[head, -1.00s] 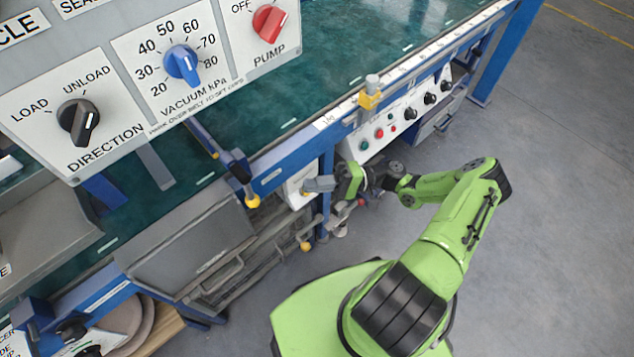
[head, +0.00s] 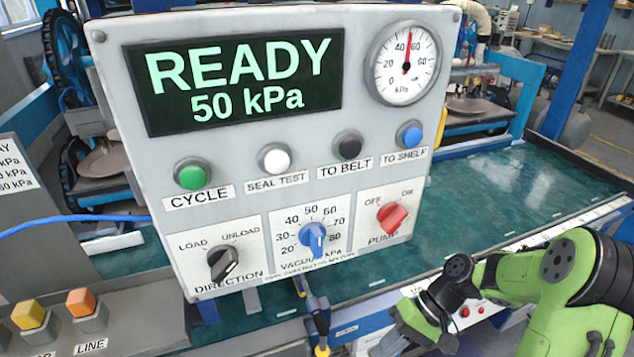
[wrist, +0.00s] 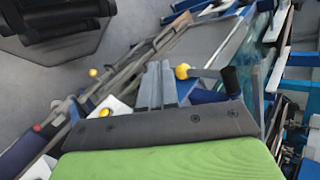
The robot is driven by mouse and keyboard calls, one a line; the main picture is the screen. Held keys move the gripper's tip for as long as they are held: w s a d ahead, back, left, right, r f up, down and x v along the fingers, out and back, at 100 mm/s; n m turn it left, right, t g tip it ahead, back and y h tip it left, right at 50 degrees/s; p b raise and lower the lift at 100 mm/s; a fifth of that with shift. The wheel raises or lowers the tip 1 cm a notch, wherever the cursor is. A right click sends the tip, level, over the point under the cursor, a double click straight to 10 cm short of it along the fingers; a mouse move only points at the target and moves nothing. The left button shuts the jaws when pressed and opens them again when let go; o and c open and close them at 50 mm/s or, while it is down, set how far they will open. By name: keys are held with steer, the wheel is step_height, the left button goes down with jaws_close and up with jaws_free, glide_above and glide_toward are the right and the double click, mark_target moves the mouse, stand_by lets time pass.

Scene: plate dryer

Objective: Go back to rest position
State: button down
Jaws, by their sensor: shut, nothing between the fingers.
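My gripper (wrist: 156,86) shows in the wrist view as two grey fingers side by side, closed with nothing held between them. Beyond the fingers are a yellow ball knob (wrist: 182,71) and a dark-handled lever (wrist: 231,80); I cannot tell the exact gap to them. In the head view my green arm is at the lower right, in front of the bench, and my fingertips are not visible there. The control panel (head: 270,140) stands upright at the centre, its display (head: 240,80) reading READY 50 kPa.
The panel carries a gauge (head: 407,62), buttons, a black direction knob (head: 223,262), a blue vacuum knob (head: 314,238) and a red pump knob (head: 392,216). The green belt (head: 530,190) runs behind my arm. A yellow-tipped lever (head: 321,345) sticks out below the panel.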

steer(key=s+d+r+t+h+p, duration=0.1)
steer(key=s+r+t+h+p, duration=0.2)
steer(key=r, duration=0.9)
steer(key=s+r+t+h+p, duration=0.3)
steer(key=s+r+t+h, duration=0.2)
steer(key=s+r, duration=0.4)
step_height(320, 180, up, 4)
steer(key=shift+s+d+f+t, duration=0.2)
steer(key=shift+d+t, duration=0.15)
steer(key=shift+t, duration=0.25)
steer(key=shift+d+m, duration=0.1)
steer(key=shift+m, duration=0.2)
